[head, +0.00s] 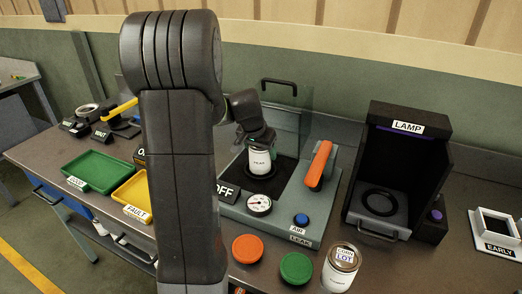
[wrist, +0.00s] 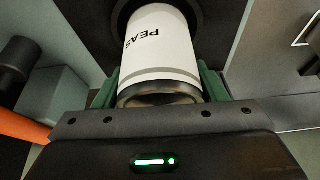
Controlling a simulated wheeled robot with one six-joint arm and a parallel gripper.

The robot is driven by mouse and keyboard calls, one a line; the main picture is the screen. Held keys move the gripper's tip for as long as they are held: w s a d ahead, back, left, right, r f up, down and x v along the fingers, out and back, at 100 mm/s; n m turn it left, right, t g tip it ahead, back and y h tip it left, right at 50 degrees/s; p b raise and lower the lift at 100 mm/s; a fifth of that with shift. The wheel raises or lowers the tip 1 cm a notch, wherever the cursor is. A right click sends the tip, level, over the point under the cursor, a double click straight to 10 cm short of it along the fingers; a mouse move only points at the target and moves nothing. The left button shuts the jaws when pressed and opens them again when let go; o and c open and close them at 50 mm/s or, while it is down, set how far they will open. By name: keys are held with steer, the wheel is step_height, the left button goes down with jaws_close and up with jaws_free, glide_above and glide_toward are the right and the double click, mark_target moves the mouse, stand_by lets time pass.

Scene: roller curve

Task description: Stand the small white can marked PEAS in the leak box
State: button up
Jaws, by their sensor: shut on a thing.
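The small white can marked PEAS (head: 261,161) is upright on or just above the dark round seat in the leak box (head: 284,220); I cannot tell whether it touches. My gripper (head: 258,146) is shut on the can from above. In the wrist view the can (wrist: 160,48) sits between my green fingers (wrist: 160,88), its lettering readable and its far end toward the dark round seat (wrist: 203,15). The leak box's clear lid (head: 297,103) with a black handle stands raised behind. My arm hides part of the bench left of the box.
The leak box carries an orange lever (head: 320,165), a gauge (head: 259,204) and a blue AIR button (head: 301,220). A can marked CORN LOT (head: 341,266) stands in front, beside green (head: 296,268) and orange (head: 247,249) discs. Green (head: 97,171) and yellow (head: 135,195) trays lie left; the LAMP booth (head: 392,175) stands right.

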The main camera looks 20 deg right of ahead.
stand_by(0.4)
steer(key=o, duration=1.3)
steer(key=shift+o, duration=1.2)
steer(key=shift+f, duration=0.1)
steer(key=shift+r+p, duration=2.8)
steer(key=shift+r, duration=1.75)
steer(key=shift+f+b, duration=1.85)
steer(key=shift+f, duration=1)
